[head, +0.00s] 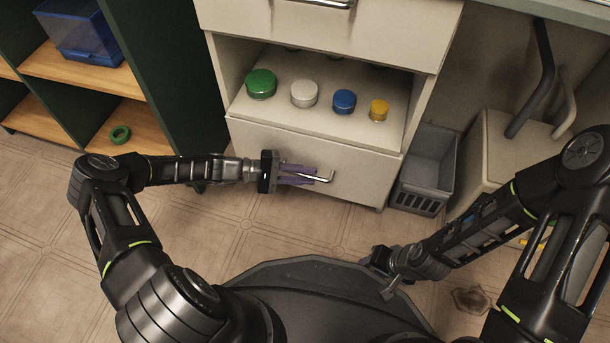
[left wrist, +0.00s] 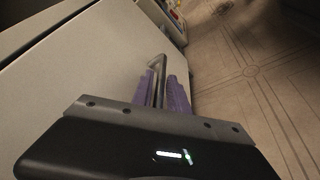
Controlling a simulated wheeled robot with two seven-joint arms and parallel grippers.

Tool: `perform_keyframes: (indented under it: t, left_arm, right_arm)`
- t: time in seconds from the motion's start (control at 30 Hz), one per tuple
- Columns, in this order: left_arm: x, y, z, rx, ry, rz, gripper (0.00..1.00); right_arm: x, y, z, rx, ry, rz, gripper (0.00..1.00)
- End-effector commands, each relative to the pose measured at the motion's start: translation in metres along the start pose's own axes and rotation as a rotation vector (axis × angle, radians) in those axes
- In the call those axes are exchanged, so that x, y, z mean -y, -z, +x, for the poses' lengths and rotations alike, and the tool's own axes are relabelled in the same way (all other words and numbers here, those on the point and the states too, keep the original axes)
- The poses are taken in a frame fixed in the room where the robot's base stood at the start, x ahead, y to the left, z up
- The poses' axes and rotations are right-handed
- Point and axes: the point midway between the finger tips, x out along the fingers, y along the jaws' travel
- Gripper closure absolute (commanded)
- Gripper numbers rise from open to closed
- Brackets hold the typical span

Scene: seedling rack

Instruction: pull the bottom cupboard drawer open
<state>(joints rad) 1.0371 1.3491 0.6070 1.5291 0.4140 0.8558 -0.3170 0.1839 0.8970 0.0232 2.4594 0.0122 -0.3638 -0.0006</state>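The bottom cupboard drawer (head: 350,191) has a pale front that looks flush with the cupboard, with a bent metal bar handle (head: 326,179). My left gripper (head: 300,175) is at this handle, with its purple fingers on either side of the bar. In the left wrist view the handle (left wrist: 158,66) runs between the fingers (left wrist: 162,88), which look closed against it. The fingers hide part of the handle. My right gripper (head: 384,260) is low beside my base, away from the cupboard; its fingers are too dark to read.
An open shelf (head: 327,125) above the drawer holds green, white, blue and yellow lidded jars. A grey crate (head: 428,170) stands right of the cupboard, next to a pale bin (head: 510,165). Green shelving (head: 165,60) is on the left. Floor before the drawer is clear.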

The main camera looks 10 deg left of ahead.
Motion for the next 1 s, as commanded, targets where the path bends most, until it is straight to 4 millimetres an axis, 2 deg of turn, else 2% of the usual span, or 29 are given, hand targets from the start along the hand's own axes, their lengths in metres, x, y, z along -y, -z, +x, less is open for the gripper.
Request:
perform_keyframes:
  t: [0.17, 0.4, 1.0]
  left_arm:
    - [-0.0004, -0.0001, -0.0002, 0.000, 0.000, 0.000, 0.81]
    - [-0.0003, 0.0000, -0.0005, 0.000, 0.000, 0.000, 1.00]
    - [-0.0001, 0.0003, -0.0009, -0.001, 0.000, 0.000, 1.00]
  right_arm:
    - [0.0002, 0.0001, -0.0004, 0.000, 0.000, 0.000, 0.64]
    - [0.0001, -0.0001, -0.0003, 0.000, 0.000, 0.000, 0.64]
    - [0.0001, -0.0002, -0.0002, 0.000, 0.000, 0.000, 0.64]
